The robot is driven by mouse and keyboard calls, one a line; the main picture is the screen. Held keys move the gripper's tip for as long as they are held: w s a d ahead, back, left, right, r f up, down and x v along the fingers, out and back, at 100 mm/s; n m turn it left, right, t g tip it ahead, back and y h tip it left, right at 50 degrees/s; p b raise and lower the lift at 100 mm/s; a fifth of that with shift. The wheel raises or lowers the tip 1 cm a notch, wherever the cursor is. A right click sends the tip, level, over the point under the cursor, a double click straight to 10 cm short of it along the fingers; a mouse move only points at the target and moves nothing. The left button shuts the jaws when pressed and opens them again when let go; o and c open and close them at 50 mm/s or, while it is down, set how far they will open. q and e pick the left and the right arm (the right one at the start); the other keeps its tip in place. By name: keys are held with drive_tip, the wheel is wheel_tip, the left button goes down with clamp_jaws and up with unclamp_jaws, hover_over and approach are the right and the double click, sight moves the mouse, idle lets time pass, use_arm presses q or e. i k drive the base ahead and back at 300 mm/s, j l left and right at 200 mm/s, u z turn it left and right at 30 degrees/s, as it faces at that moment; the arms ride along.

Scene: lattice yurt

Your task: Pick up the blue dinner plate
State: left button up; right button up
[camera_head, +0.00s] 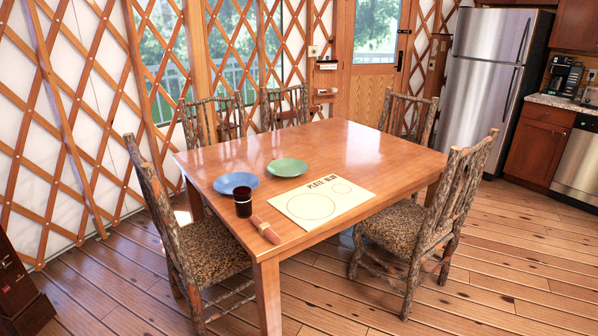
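The blue dinner plate (236,183) lies flat near the left edge of the wooden table (340,151). A dark cup (243,202) stands in front of it and overlaps its lower edge in the picture. A green plate (288,167) lies to its right, slightly farther back. A cream mat (345,208) with printed circles and the lettering "PLATE" lies to the right of the cup. A rolled napkin (266,229) with a band lies at the mat's left side. Neither of my grippers is in view.
Rustic chairs stand around the table, with one at the left end (190,235) and one at the front right (425,220). The table's far right half is clear. Open wooden floor (500,270) lies at the right. A steel fridge (485,85) stands at the back.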

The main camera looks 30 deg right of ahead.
sight(225, 184)
drive_tip(key=i+l+z, duration=0.2)
drive_tip(key=z, duration=0.2)
drive_tip(key=i+z, duration=1.05)
drive_tip(key=z, duration=0.2)
drive_tip(key=i+j+z, duration=0.25)
drive_tip(key=z, duration=0.15)
drive_tip(key=i+l+z, duration=0.1)
drive_tip(key=i+z, duration=0.45)
drive_tip(key=i+l+u, duration=0.1)
drive_tip(key=i+u, duration=0.3)
drive_tip(key=i+l+u, duration=0.1)
drive_tip(key=u, duration=0.25)
drive_tip(key=i+l+u, duration=0.1)
drive_tip(key=u, duration=0.3)
drive_tip(key=l+u, duration=0.25)
drive_tip(key=u, duration=0.2)
drive_tip(key=i+l+u, duration=0.1)
drive_tip(key=u, duration=0.3)
drive_tip(key=l+u, duration=0.55)
drive_tip(key=u, duration=0.25)
